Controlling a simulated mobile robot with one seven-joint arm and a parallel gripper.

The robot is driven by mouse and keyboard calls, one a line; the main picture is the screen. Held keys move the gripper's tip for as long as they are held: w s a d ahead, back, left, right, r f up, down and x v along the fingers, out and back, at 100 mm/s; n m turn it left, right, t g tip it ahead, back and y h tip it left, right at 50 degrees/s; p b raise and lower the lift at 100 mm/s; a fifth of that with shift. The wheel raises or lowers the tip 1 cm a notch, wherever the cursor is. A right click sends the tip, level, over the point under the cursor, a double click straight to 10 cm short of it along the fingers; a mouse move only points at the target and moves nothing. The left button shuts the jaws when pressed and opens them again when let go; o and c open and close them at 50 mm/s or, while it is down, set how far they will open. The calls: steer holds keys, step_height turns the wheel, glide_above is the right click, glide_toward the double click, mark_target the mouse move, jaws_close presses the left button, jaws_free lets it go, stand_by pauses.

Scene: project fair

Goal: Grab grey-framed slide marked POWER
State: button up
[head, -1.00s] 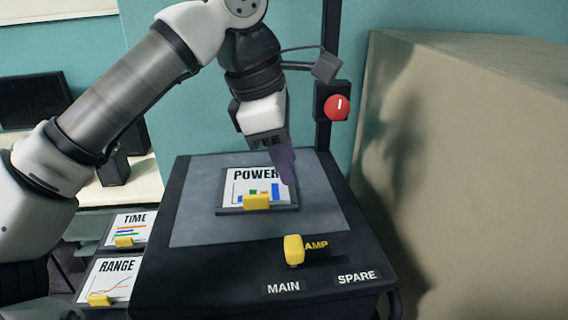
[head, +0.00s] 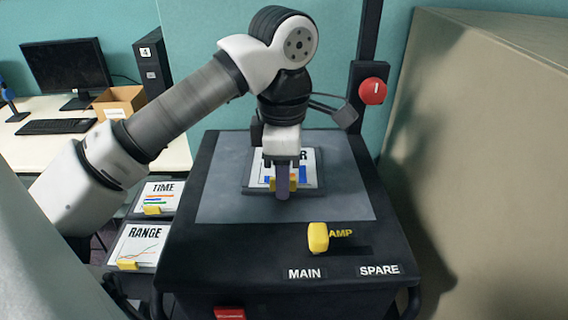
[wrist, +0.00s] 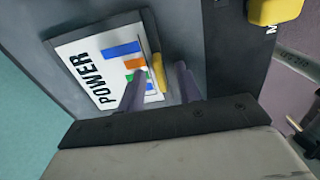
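The slide marked POWER (head: 259,160) lies in its dark grey frame on the grey top of the black cart, partly hidden by my gripper (head: 283,190). It has a coloured bar chart and a yellow tab (head: 273,184) on its front edge. In the wrist view the POWER slide (wrist: 89,62) is on the left, with the yellow tab (wrist: 158,72) between the two fingers of my gripper (wrist: 161,72). The fingers are apart, with a gap on each side of the tab. I cannot tell how far down they reach beside it.
Slides marked TIME (head: 160,191) and RANGE (head: 139,245) lie at lower left. A yellow AMP lever (head: 318,238) stands at the cart's front, by the MAIN and SPARE labels. A red button (head: 372,91) is on the post. A beige box-like block (head: 490,140) bounds the right.

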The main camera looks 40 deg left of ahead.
steer(key=shift+f, duration=0.15)
jaws_close()
stand_by(0.4)
